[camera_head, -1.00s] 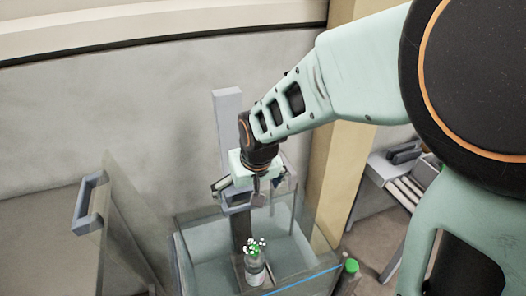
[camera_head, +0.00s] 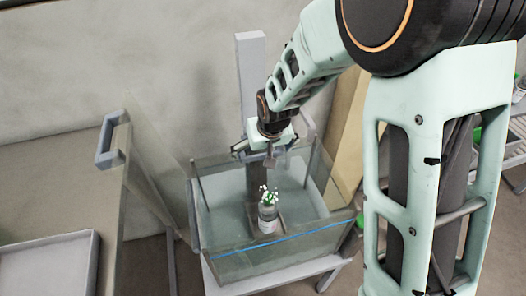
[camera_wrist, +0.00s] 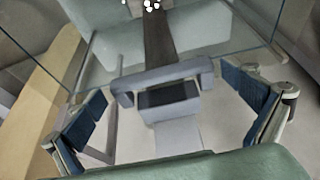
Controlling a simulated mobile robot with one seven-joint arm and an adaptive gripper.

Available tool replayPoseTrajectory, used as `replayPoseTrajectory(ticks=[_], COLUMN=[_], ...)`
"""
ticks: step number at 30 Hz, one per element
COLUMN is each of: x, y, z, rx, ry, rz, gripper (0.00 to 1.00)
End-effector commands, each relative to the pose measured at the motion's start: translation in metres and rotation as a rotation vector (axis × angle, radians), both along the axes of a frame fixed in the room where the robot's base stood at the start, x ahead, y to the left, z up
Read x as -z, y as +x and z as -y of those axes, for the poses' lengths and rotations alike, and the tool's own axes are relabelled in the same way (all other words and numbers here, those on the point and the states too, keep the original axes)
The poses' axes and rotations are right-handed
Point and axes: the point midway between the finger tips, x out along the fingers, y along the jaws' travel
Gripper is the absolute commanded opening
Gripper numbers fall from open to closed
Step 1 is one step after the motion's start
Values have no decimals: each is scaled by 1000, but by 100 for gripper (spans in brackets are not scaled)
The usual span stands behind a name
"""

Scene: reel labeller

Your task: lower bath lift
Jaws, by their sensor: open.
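The bath is a glass tank (camera_head: 212,215) of pale liquid with a blue line along its front. The lift's grey column (camera_head: 250,75) rises behind it. A dark arm runs from the lift down to a small platform in the bath, which carries a jar (camera_head: 268,218) with white and green tops. The lift's grey handle (camera_wrist: 165,78) shows in the wrist view. My gripper (camera_head: 266,148) is above the bath's back side by the column. In the wrist view my gripper (camera_wrist: 168,108) is open, its blue-padded fingers apart on either side of the handle. I cannot tell contact.
A glass panel with a grey handle (camera_head: 112,140) stands left of the bath. A grey tray (camera_head: 50,265) lies on the surface at lower left. A tan post (camera_head: 347,130) stands behind to the right. My arm covers much of the right side.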

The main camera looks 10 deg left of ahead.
Motion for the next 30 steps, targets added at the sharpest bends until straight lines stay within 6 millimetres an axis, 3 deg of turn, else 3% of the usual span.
replayPoseTrajectory(ticks=[2,15,30], x=[0,0,6], y=[0,0,0], z=[0,0,0], rx=[0,0,0], ry=[0,0,0], rz=[0,0,-1], gripper=[98,49,49])
